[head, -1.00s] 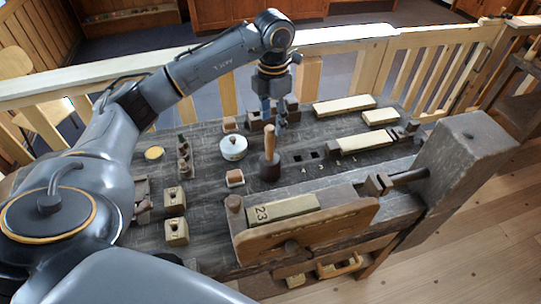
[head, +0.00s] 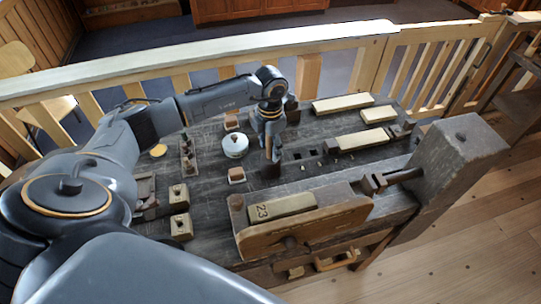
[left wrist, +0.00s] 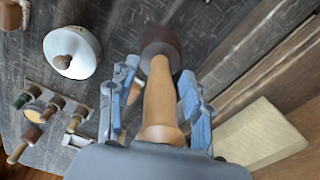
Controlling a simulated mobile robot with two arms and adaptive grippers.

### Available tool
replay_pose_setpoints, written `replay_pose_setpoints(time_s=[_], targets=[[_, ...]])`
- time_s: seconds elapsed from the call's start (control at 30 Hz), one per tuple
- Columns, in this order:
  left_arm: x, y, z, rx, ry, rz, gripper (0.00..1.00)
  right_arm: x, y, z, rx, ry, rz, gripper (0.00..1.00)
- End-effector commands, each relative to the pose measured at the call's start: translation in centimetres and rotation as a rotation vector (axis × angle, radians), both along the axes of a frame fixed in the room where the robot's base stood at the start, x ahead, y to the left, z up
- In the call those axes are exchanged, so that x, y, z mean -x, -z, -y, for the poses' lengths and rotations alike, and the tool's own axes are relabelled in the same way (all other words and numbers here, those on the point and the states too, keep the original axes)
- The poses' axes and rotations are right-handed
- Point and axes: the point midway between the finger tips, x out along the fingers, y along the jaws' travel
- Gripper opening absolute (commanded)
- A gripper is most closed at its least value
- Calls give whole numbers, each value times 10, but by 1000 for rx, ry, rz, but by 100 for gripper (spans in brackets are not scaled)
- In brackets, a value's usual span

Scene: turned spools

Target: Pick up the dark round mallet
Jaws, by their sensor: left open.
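The dark round mallet stands head down on the bench, and its dark head (head: 270,170) shows below my left gripper in the head view. In the left wrist view its dark head (left wrist: 159,48) is at the top and its light wooden handle (left wrist: 159,100) points toward the camera. My left gripper (head: 271,150) is above the head, around the handle. In the left wrist view the open blue fingers (left wrist: 158,90) are on either side of the handle, with gaps visible on both sides. In the head view the gripper hides most of the handle. My right gripper is not in view.
A vise with a block marked 23 (head: 282,207) is in front. Pale wooden blocks (head: 343,104) lie at the back right. A light wooden rail (head: 200,66) runs behind the bench.

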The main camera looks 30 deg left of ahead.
Motion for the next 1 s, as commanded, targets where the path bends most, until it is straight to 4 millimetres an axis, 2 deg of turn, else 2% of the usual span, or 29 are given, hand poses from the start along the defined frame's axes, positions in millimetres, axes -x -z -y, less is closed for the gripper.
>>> replay_pose_setpoints(time_s=[0.07, 0.1, 0.33, 0.73, 0.87, 1.0], targets=[[0, 0, 0, 0, 0, 0, 50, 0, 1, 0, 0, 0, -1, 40], [0, 0, 0, 0, 0, 0, 46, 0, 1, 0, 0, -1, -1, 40], [0, 0, 0, 0, 0, 0, 0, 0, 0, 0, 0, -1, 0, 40], [-1, -6, -1, -1, -1, 4, 0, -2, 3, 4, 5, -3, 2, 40], [-2, -24, -1, 0, -1, 7, 0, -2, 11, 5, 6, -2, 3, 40], [-2, -52, -1, -1, 0, 8, 0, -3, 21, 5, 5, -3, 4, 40]])
